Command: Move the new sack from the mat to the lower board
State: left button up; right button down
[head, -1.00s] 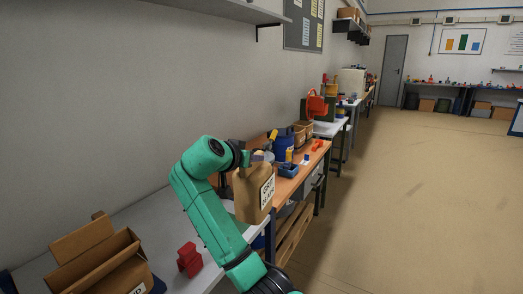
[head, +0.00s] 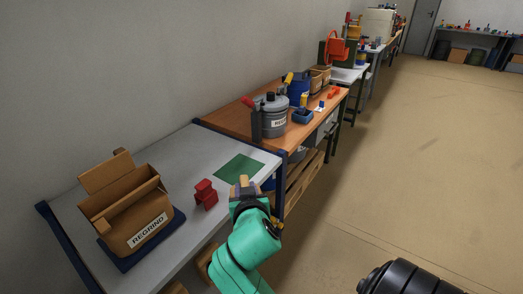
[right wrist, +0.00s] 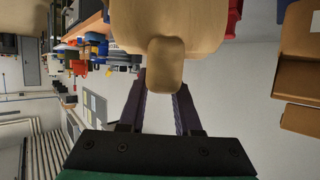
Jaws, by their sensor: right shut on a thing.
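The new sack, tan and smooth (right wrist: 190,30), shows large in the right wrist view. My right gripper (right wrist: 160,82) is shut on the narrow tab at its top, with one dark finger on each side. In the head view this gripper (head: 243,184) is over the near edge of the grey bench, just in front of the green mat (head: 238,167). My arm hides most or all of the sack there. The visible part of the mat is bare. I cannot clearly make out the lower board. My left gripper is not in view.
An open brown REGRIND box (head: 130,235) stands on a blue base at the bench's left. A red object (head: 205,194) sits between it and the mat. A grey canister (head: 270,118) stands on the wooden bench. Wooden slats (head: 302,182) lie below.

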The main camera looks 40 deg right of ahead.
jog(key=s+a+f+n+t+y, duration=0.1)
jog(key=s+a+f+n+y, duration=0.5)
jog(key=a+f, duration=0.6)
jog(key=shift+s+a+f+t+y, duration=0.15)
jog(key=shift+s+f+t+y, duration=0.2)
jog(key=shift+s+f, duration=0.4)
jog(key=shift+w, duration=0.1)
